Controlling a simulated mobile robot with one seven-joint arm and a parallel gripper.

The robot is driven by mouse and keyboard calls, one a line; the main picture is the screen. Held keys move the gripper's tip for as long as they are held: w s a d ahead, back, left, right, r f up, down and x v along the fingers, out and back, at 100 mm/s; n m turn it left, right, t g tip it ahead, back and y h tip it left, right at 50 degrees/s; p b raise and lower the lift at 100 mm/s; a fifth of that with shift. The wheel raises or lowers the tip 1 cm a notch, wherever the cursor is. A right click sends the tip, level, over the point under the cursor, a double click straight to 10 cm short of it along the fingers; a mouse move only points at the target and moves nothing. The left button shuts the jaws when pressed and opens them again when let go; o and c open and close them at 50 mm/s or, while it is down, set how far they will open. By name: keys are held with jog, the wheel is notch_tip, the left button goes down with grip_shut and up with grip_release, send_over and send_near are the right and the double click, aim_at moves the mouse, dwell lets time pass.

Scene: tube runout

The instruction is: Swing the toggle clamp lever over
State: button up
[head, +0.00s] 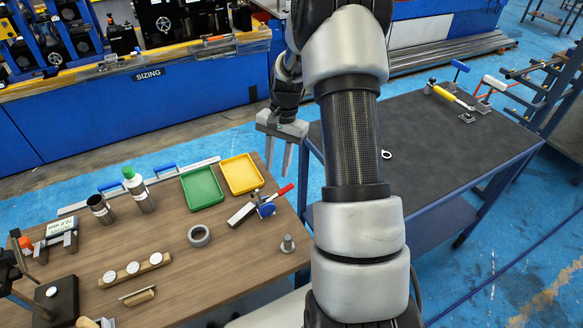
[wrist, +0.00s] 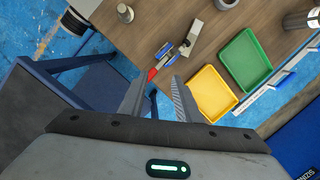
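The toggle clamp (head: 266,208) sits near the right edge of the wooden table, with a blue body and a red-handled lever (head: 283,190). The lever points to the upper right, away from the grey metal block at the clamp's other end. In the wrist view the clamp's blue body (wrist: 165,50) and red lever (wrist: 152,75) show just beyond the fingertips. My gripper (head: 278,170) is open and empty, its fingers pointing down above the table's edge. The gap between the fingers also shows in the wrist view (wrist: 158,92). The fingers look apart from the lever.
Green (head: 202,188) and yellow (head: 241,174) trays lie behind the clamp. A grey ring (head: 199,236) and a metal post (head: 288,244) stand nearby. A dark-topped blue bench (head: 425,140) is at right, holding a yellow-handled tool (head: 444,94). My arm hides part of it.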

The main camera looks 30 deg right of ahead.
aim_at(289, 186)
jog(key=d+m+y, duration=0.1)
jog(key=d+m, duration=0.5)
jog(key=m, duration=0.1)
jog(key=shift+m+t, duration=0.3)
jog(key=b+x, duration=0.3)
jog(key=x, duration=0.1)
jog(key=b+x, duration=0.3)
jog(key=x, duration=0.2)
jog(key=shift+s+f+b, duration=0.2)
jog(key=shift+f+b, duration=0.1)
jog(key=shift+f, duration=0.05)
jog(key=shift+r+p, duration=0.3)
jog(key=shift+f, duration=0.1)
jog(key=shift+c, duration=0.5)
jog(key=c, duration=0.6)
jog(key=shift+c, duration=0.2)
